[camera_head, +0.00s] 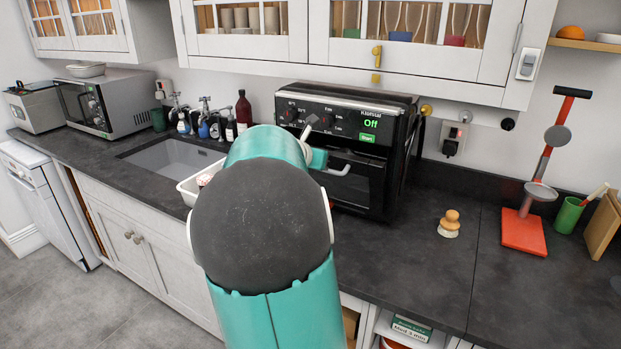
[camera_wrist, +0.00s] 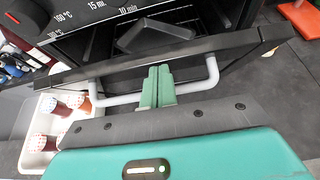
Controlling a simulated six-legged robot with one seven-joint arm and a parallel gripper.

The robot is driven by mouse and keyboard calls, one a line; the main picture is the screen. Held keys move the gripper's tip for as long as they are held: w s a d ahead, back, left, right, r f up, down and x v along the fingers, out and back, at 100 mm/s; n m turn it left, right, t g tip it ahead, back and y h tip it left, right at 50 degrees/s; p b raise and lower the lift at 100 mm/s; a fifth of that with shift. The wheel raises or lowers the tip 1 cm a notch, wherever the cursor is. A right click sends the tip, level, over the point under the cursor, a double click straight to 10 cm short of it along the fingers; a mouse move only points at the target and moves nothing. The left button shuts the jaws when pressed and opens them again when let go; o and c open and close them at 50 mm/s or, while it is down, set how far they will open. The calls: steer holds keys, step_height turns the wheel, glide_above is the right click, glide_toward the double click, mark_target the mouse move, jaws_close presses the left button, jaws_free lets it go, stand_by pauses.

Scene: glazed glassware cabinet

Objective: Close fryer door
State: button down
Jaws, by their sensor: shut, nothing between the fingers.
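The black fryer (camera_head: 345,150) stands on the counter against the back wall, its display reading "Off". In the wrist view its door (camera_wrist: 230,48) is partly open, with a gap above the door's edge showing the inside. A dark tray (camera_wrist: 155,35) and a wire rack show in there. The door's light grey handle (camera_wrist: 205,84) runs across the wrist view; one end also shows in the head view (camera_head: 342,170). My gripper (camera_wrist: 158,72) is shut and empty, its green fingertips at the middle of the handle, near the door's edge. I cannot tell whether they touch.
A white bin (camera_wrist: 42,125) with several red-and-white jars stands left of the door, beside the sink (camera_head: 172,160). Glazed cabinets (camera_head: 420,50) hang above the fryer. Right of it are a wooden-handled brush (camera_head: 450,222) and a red-based stand (camera_head: 523,232), with clear counter between.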

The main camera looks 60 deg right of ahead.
steer(key=shift+w+d+r, duration=0.1)
steer(key=shift+d+r, duration=0.3)
steer(key=shift+d, duration=0.55)
steer(key=shift+w+d+r, duration=0.1)
steer(key=shift+d+r, duration=0.35)
steer(key=shift+d, duration=0.55)
steer(key=shift+w+d+r, duration=0.1)
steer(key=shift+d+r, duration=0.3)
steer(key=shift+d, duration=0.55)
steer(key=shift+a+r, duration=0.1)
steer(key=shift+r, duration=0.05)
